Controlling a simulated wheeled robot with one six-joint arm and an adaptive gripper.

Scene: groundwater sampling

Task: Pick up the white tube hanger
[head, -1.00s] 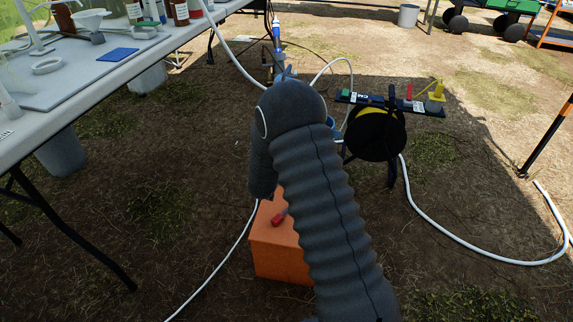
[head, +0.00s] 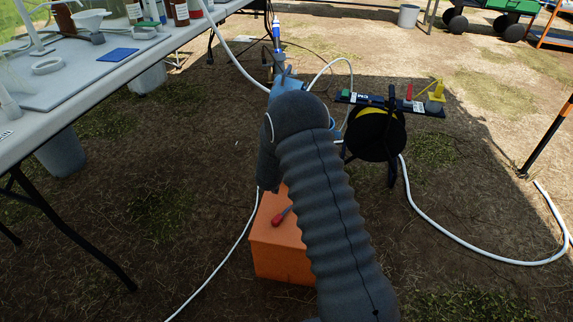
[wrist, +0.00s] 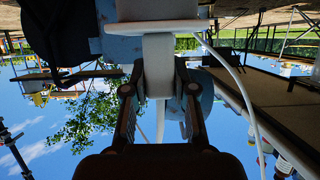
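A white tube hanger (wrist: 157,66), with a flat plate across one end, shows in the upper middle of the wrist view, which looks upside down. My gripper (wrist: 158,78) has its two dark fingers apart on either side of the hanger's white stem. Narrow gaps seem to show beside the stem, and I see no clear contact. In the head view my gripper (head: 279,72) shows small beyond my arm, beside the blue and white upright tube gear (head: 277,38). The hanger cannot be made out clearly there.
A white hose (head: 232,58) runs down from the table (head: 60,100) at left towards my gripper. A cable reel (head: 375,133) stands to the right. An orange box (head: 275,250) with a red-handled tool (head: 282,216) is below my arm. Bare ground lies between.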

